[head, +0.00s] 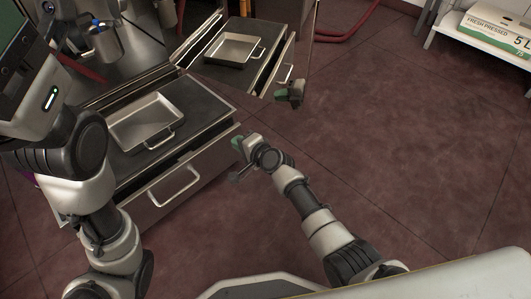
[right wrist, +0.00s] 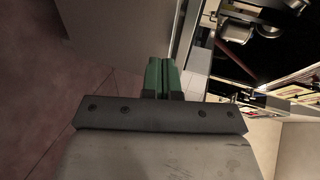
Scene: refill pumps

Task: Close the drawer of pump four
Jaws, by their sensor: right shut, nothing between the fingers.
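The pump's steel drawer (head: 205,165), with a bar handle (head: 175,187), is in the left middle of the head view. A dark gap shows between its front and the dark top above, so it appears partly open. My right gripper (head: 237,142), with green fingertips, is shut and empty beside the right end of the drawer front. I cannot tell whether it touches. The right wrist view shows its green fingers (right wrist: 162,76) together. My left arm fills the left side of the head view; its fingers do not show. No pump number is readable.
A steel tray (head: 125,129) with a handle lies on the dark top. A similar tray (head: 225,48) and drawer behind look like a reflection in a shiny panel. A white shelf (head: 460,43) holding a box (head: 497,37) stands upper right. The red floor on the right is clear.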

